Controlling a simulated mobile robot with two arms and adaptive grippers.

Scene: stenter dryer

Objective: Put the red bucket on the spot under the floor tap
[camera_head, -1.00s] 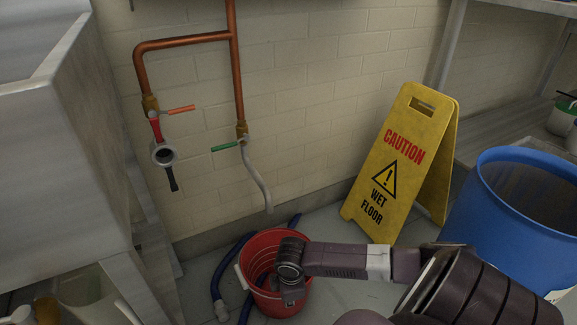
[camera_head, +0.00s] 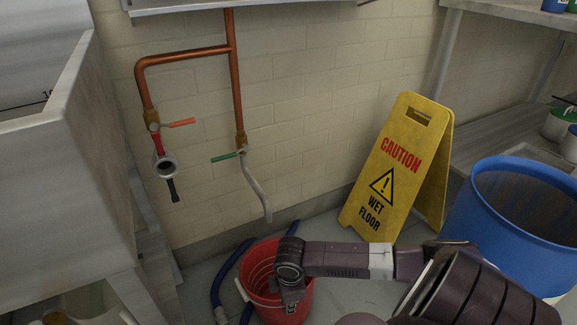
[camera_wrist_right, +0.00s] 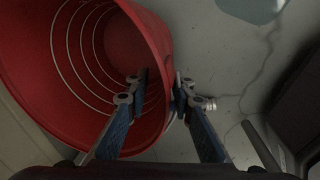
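The red bucket (camera_head: 262,302) is at the bottom middle of the head view, below the grey curved spout of the floor tap (camera_head: 254,187), which has a green handle. Its base is cut off, so I cannot tell whether it rests on the floor. My right gripper (camera_head: 291,304) is at the bucket's right rim. In the right wrist view its fingers (camera_wrist_right: 162,86) straddle the wall of the bucket (camera_wrist_right: 35,75), one inside and one outside. The gap between the tips is narrow; whether both press the wall is unclear. No spot marking is visible. My left gripper is out of view.
A blue hose (camera_head: 217,290) lies left of the bucket. A yellow wet-floor sign (camera_head: 397,165) stands to the right, with a large blue barrel (camera_head: 500,240) beyond it. A metal sink (camera_head: 60,190) fills the left side. A second tap (camera_head: 164,163) has an orange handle.

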